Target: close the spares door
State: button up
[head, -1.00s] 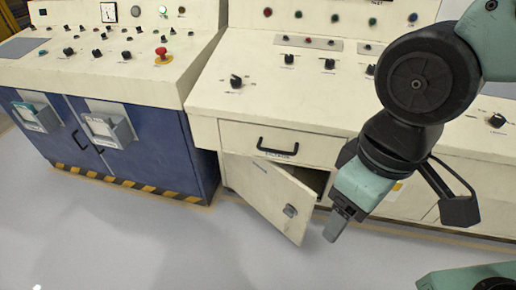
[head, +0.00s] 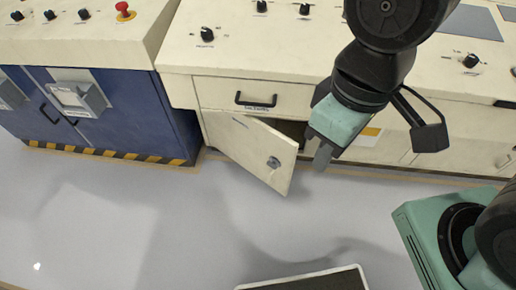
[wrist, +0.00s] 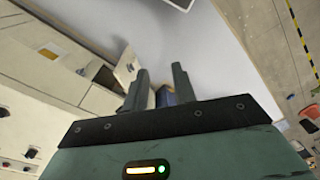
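The spares door (head: 245,146) is a cream cabinet door under a drawer, standing ajar, its free edge swung out toward me. A metal latch (head: 274,162) sits near that free edge. The dark cabinet opening shows behind it. My gripper (head: 322,157) is just right of the door's free edge, pointing down, and looks apart from it. In the wrist view the two fingers (wrist: 163,88) are spread with nothing held between them. The door also shows there (wrist: 126,68), left of the fingers.
A drawer with a black handle (head: 255,101) is above the door. A blue cabinet (head: 130,105) with a hazard-striped base stands left. A dark, pale-rimmed object (head: 310,280) lies at the bottom. The grey floor (head: 130,215) before the door is clear.

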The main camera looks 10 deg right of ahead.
jog(key=shift+w+f+b, duration=0.25)
jog(key=shift+f+b, duration=0.15)
jog(key=shift+f, duration=0.1)
grip_shut()
jog(key=n+t+h+b, duration=0.2)
jog(key=n+h+b, duration=0.1)
jog(key=n+b, duration=1.8)
send_near(290, 156)
jog(key=s+a+r+m+b, duration=0.3)
jog(key=s+a, duration=0.1)
jog(key=s, duration=0.1)
jog(key=shift+n, duration=0.5)
jog(key=shift+w+d+f+b, duration=0.65)
jog(key=shift+w+d+f, duration=0.2)
jog(key=shift+f, duration=0.75)
jog(key=shift+w+d+f+b, duration=0.7)
jog(key=shift+d+f, duration=0.15)
jog(key=shift+f, duration=0.75)
jog(key=shift+w+d+f+b, duration=0.6)
jog(key=shift+w+d+f, duration=0.25)
jog(key=shift+f, duration=0.75)
